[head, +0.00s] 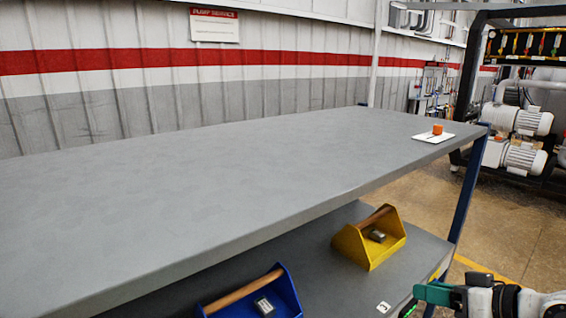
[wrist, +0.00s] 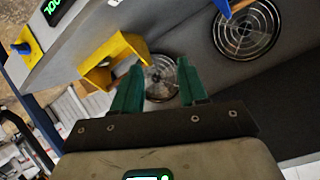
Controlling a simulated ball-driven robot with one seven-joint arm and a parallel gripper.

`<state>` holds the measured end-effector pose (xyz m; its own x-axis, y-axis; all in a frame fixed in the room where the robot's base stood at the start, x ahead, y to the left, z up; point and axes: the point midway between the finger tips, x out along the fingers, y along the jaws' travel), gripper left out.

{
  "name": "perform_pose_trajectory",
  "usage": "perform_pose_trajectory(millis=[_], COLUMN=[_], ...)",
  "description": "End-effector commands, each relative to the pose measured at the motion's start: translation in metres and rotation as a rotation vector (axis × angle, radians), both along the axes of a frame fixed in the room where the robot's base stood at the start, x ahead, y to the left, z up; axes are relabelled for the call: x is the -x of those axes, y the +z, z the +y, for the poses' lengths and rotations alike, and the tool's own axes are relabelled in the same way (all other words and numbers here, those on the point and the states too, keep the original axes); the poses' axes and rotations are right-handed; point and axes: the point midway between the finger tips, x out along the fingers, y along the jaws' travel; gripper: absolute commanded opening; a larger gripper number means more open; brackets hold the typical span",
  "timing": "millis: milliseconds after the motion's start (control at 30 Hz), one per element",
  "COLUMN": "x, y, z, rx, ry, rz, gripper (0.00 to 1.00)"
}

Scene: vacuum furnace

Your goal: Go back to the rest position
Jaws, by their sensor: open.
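My gripper (wrist: 160,75) is open in the wrist view, with its two green fingers apart and nothing held between them. In the head view my gripper (head: 408,302) shows at the bottom right, beside the lower shelf's right end and partly cut off by the picture edge.
A grey table (head: 200,190) has a clear top except an orange piece (head: 437,130) on a white plate (head: 424,138). On its lower shelf (head: 340,275) stand a yellow tote (head: 350,243) and a blue tote (head: 285,292). A round grille (wrist: 246,28) shows in the wrist view.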

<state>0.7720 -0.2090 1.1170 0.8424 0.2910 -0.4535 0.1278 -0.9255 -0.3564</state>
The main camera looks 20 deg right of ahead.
Motion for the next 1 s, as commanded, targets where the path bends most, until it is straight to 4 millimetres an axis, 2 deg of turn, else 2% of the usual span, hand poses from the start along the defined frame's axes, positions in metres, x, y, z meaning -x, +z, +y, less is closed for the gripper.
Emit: perform_pose_trajectory(millis=[33, 100, 267, 400, 500, 600, 733, 833, 1000], x=[0.005, 0.015, 0.054, 0.104, 0.145, 0.184, 0.221, 0.236, 0.243], y=[-0.029, -0.063, -0.136, -0.191, -0.221, -0.241, -0.254, -0.259, -0.260], z=[0.018, 0.037, 0.079, 0.110, 0.124, 0.131, 0.132, 0.131, 0.131], rx=[-0.007, -0.006, 0.028, 0.098, 0.169, 0.246, 0.331, 0.370, 0.389], ry=[0.004, 0.000, -0.006, -0.003, -0.002, -0.001, -0.004, -0.005, -0.006], rz=[0.070, 0.161, 0.379, 0.572, 0.701, 0.807, 0.900, 0.935, 0.950], gripper=[0.43, 0.43, 0.43, 0.43, 0.43, 0.43, 0.43, 0.43, 0.43])
